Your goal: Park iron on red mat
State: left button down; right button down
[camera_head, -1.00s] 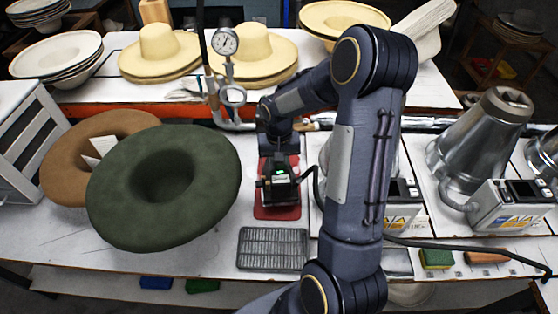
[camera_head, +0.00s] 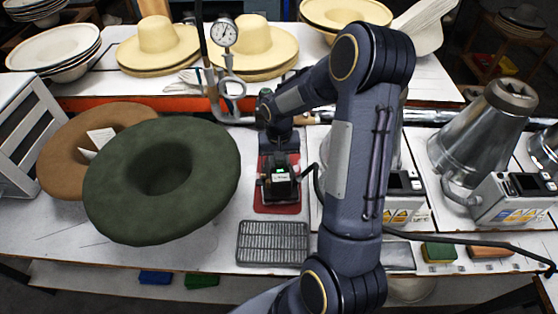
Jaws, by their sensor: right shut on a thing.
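The red mat (camera_head: 277,208) lies on the white bench, behind a grey metal grid plate. The iron (camera_head: 281,183), dark with a small green light, is over the red mat, which shows around its front and sides. Whether it touches the mat is hard to tell. My right gripper (camera_head: 280,160) comes from behind and above and is shut on the iron; its fingertips are mostly hidden. My left gripper is not in view.
The grey grid plate (camera_head: 273,243) lies just in front of the mat. A green felt hat (camera_head: 205,195) and a brown hat (camera_head: 62,160) are to the left. A metal cone press (camera_head: 480,135) stands right. A dial gauge (camera_head: 224,33) rises behind the mat.

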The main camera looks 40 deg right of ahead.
jog(key=shift+w, duration=0.1)
jog(key=c, duration=1.1)
grip_release()
jog(key=shift+f, duration=0.2)
notch_tip(320, 180, up, 8)
jog(key=shift+r+b, duration=0.1)
jog(key=shift+b, duration=0.5)
